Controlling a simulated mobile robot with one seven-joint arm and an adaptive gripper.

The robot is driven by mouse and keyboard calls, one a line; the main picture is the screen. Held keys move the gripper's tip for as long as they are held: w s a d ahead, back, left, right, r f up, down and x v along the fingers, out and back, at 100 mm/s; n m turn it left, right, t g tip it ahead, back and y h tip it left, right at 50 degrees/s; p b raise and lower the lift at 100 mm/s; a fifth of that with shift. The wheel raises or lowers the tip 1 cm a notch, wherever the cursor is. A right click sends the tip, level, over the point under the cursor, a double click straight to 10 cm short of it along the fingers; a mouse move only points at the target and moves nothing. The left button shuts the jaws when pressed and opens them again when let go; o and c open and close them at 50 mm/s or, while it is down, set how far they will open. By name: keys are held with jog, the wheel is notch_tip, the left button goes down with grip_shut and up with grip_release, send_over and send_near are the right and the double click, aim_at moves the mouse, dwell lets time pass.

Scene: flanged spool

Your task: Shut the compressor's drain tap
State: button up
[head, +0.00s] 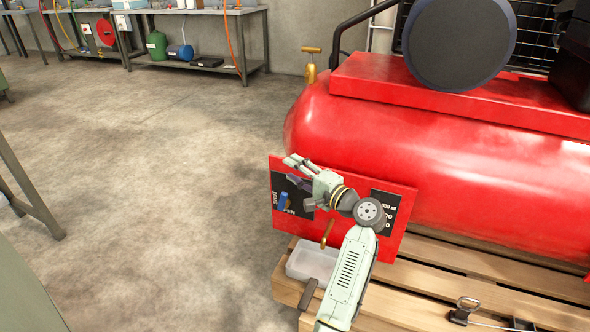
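The red compressor (400,130) lies on a wooden pallet. On the red plate at its front, a black label (303,208) reads "SHUT" vertically at the left and "PEN" below. The drain tap's blue handle (284,201) stands nearly upright on this label, its lower end beside the "PEN" letters, apparently over the first letter. My gripper (297,178) is just above and right of the handle, fingers spread and pointing left. It looks empty; contact with the handle cannot be told. A brass outlet (327,233) hangs below, and the tap's body is partly hidden.
A pale plastic tray (297,266) sits on the pallet (450,258) under the outlet. My forearm crosses in front of the plate. A second label (391,212) is right of my wrist. Metal clamp-like tools (465,309) lie at the lower right. The concrete floor to the left is clear.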

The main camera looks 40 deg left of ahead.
jog(key=shift+s+d+r+p, duration=0.15)
jog(key=shift+r+p, duration=0.2)
jog(key=shift+r, duration=0.15)
jog(key=shift+s+d+r+p, duration=0.2)
jog(key=shift+r+p, duration=0.2)
jog(key=shift+r, duration=0.05)
jog(key=shift+s+d+r+p, duration=0.15)
jog(key=shift+r+p, duration=0.2)
jog(key=shift+r, duration=0.15)
